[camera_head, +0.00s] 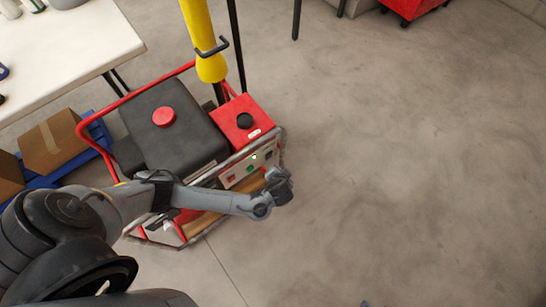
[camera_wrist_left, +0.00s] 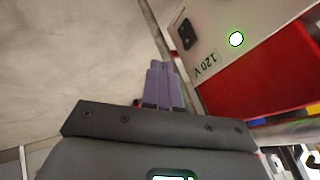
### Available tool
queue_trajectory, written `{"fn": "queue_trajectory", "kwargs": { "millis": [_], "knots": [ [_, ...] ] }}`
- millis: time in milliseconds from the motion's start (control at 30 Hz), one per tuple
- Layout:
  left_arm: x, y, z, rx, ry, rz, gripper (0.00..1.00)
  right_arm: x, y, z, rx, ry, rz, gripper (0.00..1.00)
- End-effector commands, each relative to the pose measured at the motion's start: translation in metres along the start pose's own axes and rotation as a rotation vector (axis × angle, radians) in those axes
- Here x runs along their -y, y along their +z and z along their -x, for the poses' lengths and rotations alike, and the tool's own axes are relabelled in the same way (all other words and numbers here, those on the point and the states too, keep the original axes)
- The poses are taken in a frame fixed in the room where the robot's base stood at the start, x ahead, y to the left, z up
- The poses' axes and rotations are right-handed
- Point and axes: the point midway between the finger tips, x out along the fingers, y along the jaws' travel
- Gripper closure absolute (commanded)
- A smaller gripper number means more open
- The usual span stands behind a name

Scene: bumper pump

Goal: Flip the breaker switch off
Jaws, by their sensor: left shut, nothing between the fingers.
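The control panel (camera_head: 248,168) is a pale face on the front of a red-framed pump machine in the head view. It carries small red and green parts and a lit green light. In the left wrist view, the panel (camera_wrist_left: 213,22) shows a black switch-like part (camera_wrist_left: 187,33), a lit green light (camera_wrist_left: 236,39) and a "120 V" label. I cannot tell for sure that the black part is the breaker switch. My left gripper (camera_head: 284,184) is beside the panel's right end. Its purple fingers (camera_wrist_left: 162,72) are shut and empty, beside a metal frame bar. My right gripper is not in view.
The machine has a black tank (camera_head: 175,130) with a red cap, a red box (camera_head: 242,122) with a black knob, and a yellow post (camera_head: 200,35). A white table (camera_head: 70,45) and cardboard box (camera_head: 50,145) stand left. The floor at right is clear.

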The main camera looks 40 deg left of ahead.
Motion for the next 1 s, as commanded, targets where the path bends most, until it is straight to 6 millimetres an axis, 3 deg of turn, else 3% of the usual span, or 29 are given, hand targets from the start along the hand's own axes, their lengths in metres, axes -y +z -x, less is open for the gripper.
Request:
{"fn": "queue_trajectory", "kwargs": {
  "millis": [200, 367, 867, 1000],
  "knots": [
    [-0.001, 0.001, -0.003, 0.001, 0.000, 0.000, 1.00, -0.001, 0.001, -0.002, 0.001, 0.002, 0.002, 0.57],
    [-0.002, 0.002, -0.016, 0.000, 0.000, 0.000, 1.00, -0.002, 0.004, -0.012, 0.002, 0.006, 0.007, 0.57],
    [-0.003, 0.003, -0.103, 0.000, 0.000, 0.001, 1.00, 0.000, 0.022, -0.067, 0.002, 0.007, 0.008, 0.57],
    [0.016, 0.001, -0.110, 0.001, 0.000, 0.001, 1.00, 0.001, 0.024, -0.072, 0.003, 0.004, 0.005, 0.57]
  ]
}}
